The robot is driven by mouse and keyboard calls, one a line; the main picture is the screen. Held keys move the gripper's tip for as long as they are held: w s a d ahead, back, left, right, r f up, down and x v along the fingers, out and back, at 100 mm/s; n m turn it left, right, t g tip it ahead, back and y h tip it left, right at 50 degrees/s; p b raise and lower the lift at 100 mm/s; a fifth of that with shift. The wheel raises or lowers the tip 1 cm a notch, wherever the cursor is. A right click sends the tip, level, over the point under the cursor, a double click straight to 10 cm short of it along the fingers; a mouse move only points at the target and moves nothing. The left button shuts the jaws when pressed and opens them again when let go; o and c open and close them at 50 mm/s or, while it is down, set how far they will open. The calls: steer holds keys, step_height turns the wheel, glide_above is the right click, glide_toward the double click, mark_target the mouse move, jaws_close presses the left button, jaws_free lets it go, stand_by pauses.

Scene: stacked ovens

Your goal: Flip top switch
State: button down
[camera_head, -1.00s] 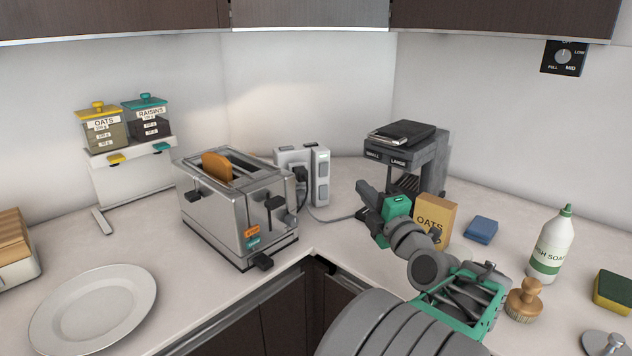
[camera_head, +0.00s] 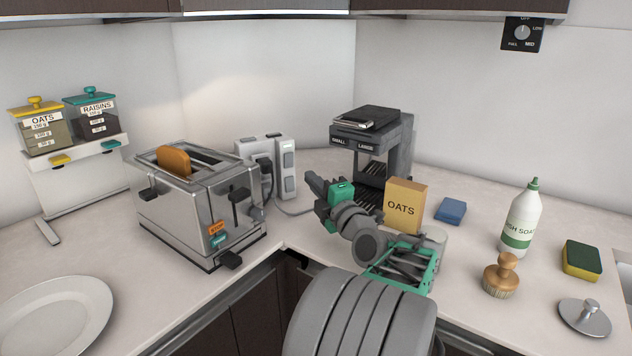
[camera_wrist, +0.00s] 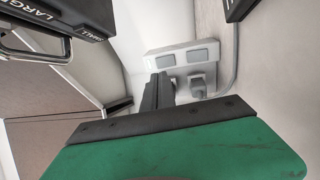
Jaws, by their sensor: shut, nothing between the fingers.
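A white socket block (camera_head: 287,152) stands upright behind the toaster. Its right part carries an upper grey switch (camera_head: 289,160) and a lower grey switch (camera_head: 290,186). The block shows in the wrist view (camera_wrist: 155,56) with two grey switches side by side; which is the top one is unclear there. My gripper (camera_head: 310,178) is shut and empty, its fingertips just right of the block in the head view. In the wrist view the fingers (camera_wrist: 158,92) point at the block and overlap its edge near the left switch. Contact cannot be told.
A steel toaster (camera_head: 190,215) stands left of the block. A black plug (camera_head: 263,170) and cable are at the block. A dark coffee machine (camera_head: 368,140) and an oats box (camera_head: 405,205) stand close to the right of my gripper. Dish soap (camera_head: 520,220) is further right.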

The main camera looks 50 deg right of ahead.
mark_target(290, 157)
steer(key=p+x, duration=0.1)
steer(key=x, duration=0.8)
steer(key=shift+w+p, duration=0.2)
steer(key=shift+p, duration=0.15)
